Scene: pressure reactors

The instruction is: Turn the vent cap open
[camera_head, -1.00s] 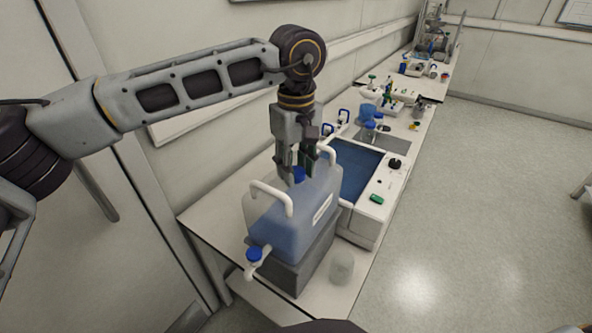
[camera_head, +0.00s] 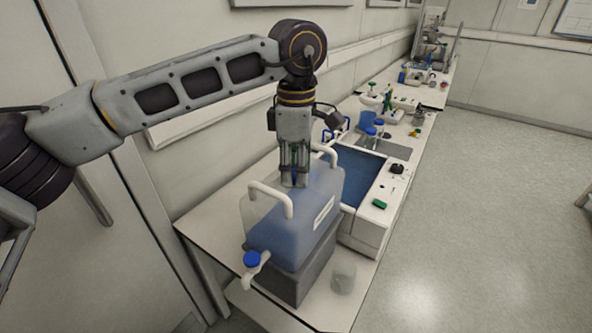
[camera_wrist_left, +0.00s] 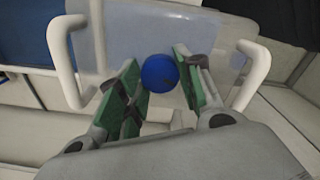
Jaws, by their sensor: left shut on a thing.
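The blue vent cap (camera_wrist_left: 159,73) is on top of the translucent carboy (camera_head: 289,226), between its two white handles. My left gripper (camera_head: 297,180) points straight down over the carboy's top. In the left wrist view its green-padded fingers (camera_wrist_left: 160,80) are on either side of the cap and shut on it. In the head view the fingers hide the cap. The carboy holds bluish liquid and has a white tap with a blue knob (camera_head: 251,258) low on its front. My right gripper is not in view.
The carboy stands on a grey block (camera_head: 304,277) on the white bench. A clear beaker (camera_head: 343,276) stands to its right. Behind is a blue water bath (camera_head: 357,171); blue-capped bottles (camera_head: 371,131) stand farther back. The wall is close on the left.

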